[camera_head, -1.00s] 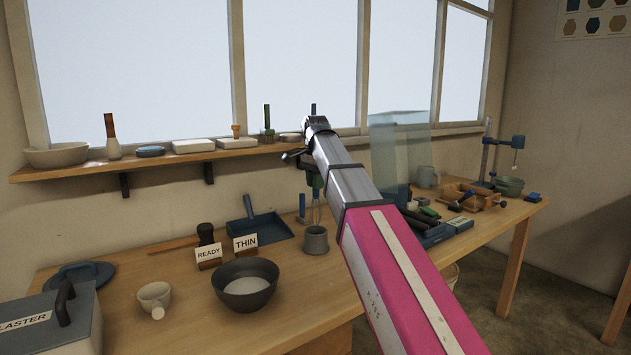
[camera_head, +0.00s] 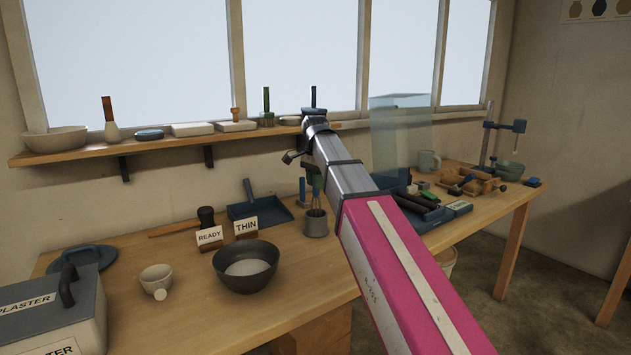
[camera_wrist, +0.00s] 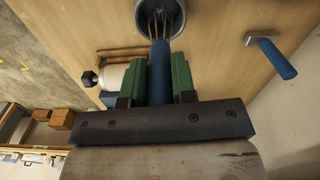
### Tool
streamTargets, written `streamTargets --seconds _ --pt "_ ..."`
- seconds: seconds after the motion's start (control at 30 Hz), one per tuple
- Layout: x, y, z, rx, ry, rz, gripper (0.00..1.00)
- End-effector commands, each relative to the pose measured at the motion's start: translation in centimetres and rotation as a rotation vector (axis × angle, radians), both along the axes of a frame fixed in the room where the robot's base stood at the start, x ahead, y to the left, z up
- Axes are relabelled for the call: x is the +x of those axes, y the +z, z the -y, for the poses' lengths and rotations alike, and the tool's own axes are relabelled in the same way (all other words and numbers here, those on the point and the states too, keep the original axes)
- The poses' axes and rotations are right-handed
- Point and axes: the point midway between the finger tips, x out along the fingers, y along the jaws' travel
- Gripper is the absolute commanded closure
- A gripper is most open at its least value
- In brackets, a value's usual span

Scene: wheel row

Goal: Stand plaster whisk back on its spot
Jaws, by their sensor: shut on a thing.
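My gripper (camera_head: 317,180) is at the far side of the bench, pointing down, its green fingers shut on the blue handle of the plaster whisk (camera_wrist: 160,72). The whisk hangs with its wire loops downward. A grey cup (camera_head: 316,226) stands right below it. In the wrist view, the wires overlap the opening of the grey cup (camera_wrist: 166,27). In the head view, the wire ends are at the cup's rim; I cannot tell how far inside they are. My arm hides part of the bench behind.
A dark bowl (camera_head: 246,270) with pale contents stands left of the cup, behind it the THIN (camera_head: 246,226) and READY (camera_head: 209,237) signs. A blue dustpan (camera_head: 262,214) lies behind. Right of my arm are a clear panel (camera_head: 400,135) and several tools. The front middle bench is clear.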

Motion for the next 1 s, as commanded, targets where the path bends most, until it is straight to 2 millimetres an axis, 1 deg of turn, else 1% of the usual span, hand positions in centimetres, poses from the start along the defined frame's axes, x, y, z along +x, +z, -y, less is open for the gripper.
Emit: streamTargets --seconds 0.43,1.0 --pt "0.0 -0.1 0.0 0.0 0.0 0.0 1.0" --pt "0.0 -1.1 0.0 0.0 0.0 0.0 1.0"
